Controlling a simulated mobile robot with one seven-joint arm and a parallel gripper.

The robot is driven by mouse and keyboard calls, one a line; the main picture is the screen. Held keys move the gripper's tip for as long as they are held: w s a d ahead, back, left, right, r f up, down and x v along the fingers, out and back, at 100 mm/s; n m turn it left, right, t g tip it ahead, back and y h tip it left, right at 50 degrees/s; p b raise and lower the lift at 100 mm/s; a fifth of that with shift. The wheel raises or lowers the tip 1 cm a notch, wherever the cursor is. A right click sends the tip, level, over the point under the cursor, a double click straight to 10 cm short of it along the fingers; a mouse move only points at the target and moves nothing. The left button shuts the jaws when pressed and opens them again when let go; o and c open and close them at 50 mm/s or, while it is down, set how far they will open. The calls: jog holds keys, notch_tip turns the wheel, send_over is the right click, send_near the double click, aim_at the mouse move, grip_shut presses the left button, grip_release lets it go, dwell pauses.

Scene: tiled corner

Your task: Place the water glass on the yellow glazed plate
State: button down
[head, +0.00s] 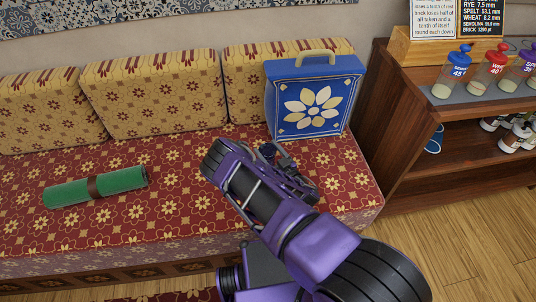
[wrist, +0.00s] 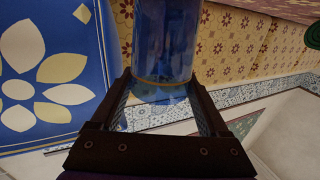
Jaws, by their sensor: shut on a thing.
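The water glass (wrist: 165,40) is a see-through blue tumbler, seen in the wrist view at the top middle, its upper part cut off by the frame edge. My gripper (wrist: 161,88) is shut on it, with one dark finger on each side. In the head view my arm reaches over the red patterned seat, and the glass and fingers cannot be made out behind the arm. No yellow glazed plate shows in either view.
A blue case with a flower (head: 315,97) stands on the bench seat (head: 200,180), close to my arm; a green roll (head: 95,187) lies at left. Patterned cushions (head: 160,90) line the back. A wooden shelf (head: 430,175) with jars stands at right.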

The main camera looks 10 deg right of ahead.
jog(key=shift+f, duration=0.7)
jog(key=shift+f, duration=0.15)
grip_release()
